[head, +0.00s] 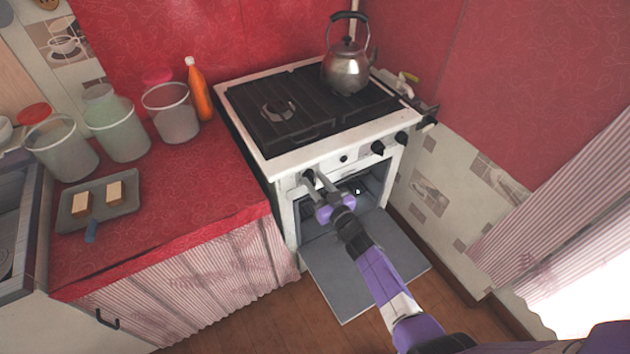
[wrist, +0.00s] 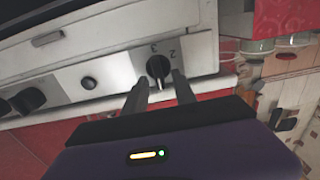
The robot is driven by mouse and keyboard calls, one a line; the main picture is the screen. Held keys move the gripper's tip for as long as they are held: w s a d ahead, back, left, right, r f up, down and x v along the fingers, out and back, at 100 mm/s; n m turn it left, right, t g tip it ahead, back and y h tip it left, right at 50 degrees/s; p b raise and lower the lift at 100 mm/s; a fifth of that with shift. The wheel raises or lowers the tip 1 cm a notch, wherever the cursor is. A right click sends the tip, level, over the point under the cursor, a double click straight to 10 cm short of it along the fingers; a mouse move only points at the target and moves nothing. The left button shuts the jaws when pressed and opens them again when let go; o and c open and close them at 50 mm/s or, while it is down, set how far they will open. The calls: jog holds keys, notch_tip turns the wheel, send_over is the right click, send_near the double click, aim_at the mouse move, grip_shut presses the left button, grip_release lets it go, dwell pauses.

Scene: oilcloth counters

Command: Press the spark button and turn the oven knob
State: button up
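The white stove (head: 290,160) has a front panel with black knobs and a small round black spark button (head: 343,158). The leftmost knob, likely the oven knob (head: 308,175), is at my gripper (head: 318,178). In the wrist view this knob (wrist: 158,68) shows between the fingertips of my gripper (wrist: 160,80), with the numbers 2 and 3 beside it. The fingers are apart, one on each side of the knob; I cannot tell whether they touch it. The spark button (wrist: 89,82) also shows in the wrist view, to the left of the knob, with nothing on it.
The oven door (head: 365,270) hangs open below my arm. A kettle (head: 347,70) stands on the stove top (head: 290,130). The red counter (head: 170,200) at left holds jars, an orange bottle (head: 199,90) and a tray (head: 75,222). More knobs (head: 377,148) sit to the right.

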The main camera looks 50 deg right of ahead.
jog(key=shift+w, duration=0.25)
grip_shut()
jog(key=shift+n, duration=0.3)
jog(key=n+b, duration=0.1)
jog(key=n, duration=0.1)
jog(key=n+b, duration=0.2)
jog(key=n, duration=0.1)
jog(key=shift+w+a+f, duration=0.1)
jog(key=shift+a+f, duration=0.05)
jog(key=shift+a, duration=0.05)
jog(key=n+b, duration=0.1)
jog(key=n, duration=0.2)
jog(key=n+b, duration=0.2)
jog(key=n, duration=0.1)
jog(key=shift+a+f, duration=0.15)
jog(key=shift+a, duration=0.05)
dwell(0.5)
